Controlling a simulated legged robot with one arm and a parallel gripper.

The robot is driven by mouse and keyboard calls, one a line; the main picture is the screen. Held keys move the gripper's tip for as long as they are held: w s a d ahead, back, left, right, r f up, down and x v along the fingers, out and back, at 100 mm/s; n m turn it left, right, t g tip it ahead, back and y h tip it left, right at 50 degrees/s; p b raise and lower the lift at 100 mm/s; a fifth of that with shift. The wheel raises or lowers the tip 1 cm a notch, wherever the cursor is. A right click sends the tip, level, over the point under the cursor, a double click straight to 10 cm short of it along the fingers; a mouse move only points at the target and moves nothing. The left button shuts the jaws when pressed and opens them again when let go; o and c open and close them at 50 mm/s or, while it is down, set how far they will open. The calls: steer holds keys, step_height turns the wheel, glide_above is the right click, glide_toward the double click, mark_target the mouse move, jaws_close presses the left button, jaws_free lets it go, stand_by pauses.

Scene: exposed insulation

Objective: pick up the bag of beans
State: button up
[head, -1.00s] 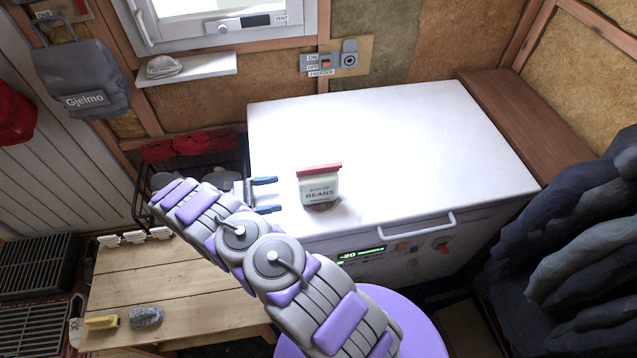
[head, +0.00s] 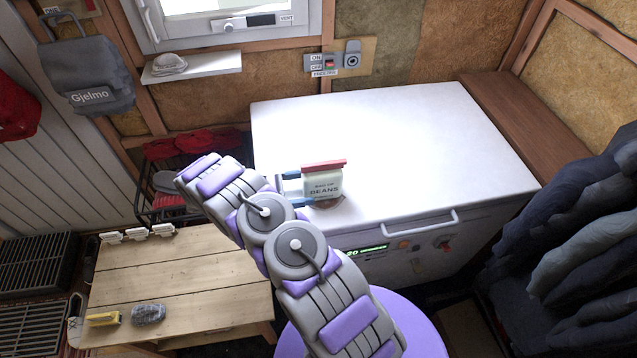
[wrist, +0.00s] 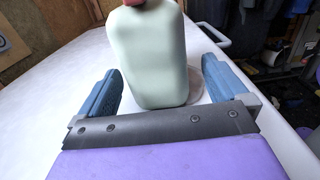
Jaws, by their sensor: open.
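The bag of beans (head: 322,184) is pale green with a red top and a "BEANS" label. It stands upright on the white freezer lid (head: 400,140), near the front left edge. My gripper (head: 304,190) is open at the bag's left side, its blue fingers reaching toward it. In the wrist view the bag (wrist: 155,60) stands between the two spread fingers of my gripper (wrist: 160,88), with a gap on the right. Whether the left finger touches it I cannot tell. The bag's top is cut off in that view.
A wooden bench (head: 180,285) with a yellow brush (head: 103,319) stands at lower left. Dark clothes (head: 570,240) hang at right. A freezer switch panel (head: 332,62) is on the wall behind. The lid right of the bag is clear.

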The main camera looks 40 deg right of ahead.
mark_target(320, 185)
steer(key=x, duration=0.4)
steer(key=w+x, duration=0.1)
steer(key=x, duration=0.1)
steer(key=shift+s+d+f, duration=0.15)
steer(key=shift+d+f, duration=0.1)
steer(key=shift+d, duration=0.2)
steer(key=shift+a+r, duration=0.1)
steer(key=shift+a, duration=0.35)
steer(key=shift+c, duration=0.3)
steer(key=shift+a+r, duration=0.1)
steer(key=shift+a, duration=0.35)
steer(key=c, duration=0.3)
steer(key=shift+c, duration=0.7)
steer(key=shift+d, duration=0.5)
steer(key=c, duration=1)
steer(key=shift+a, duration=0.15)
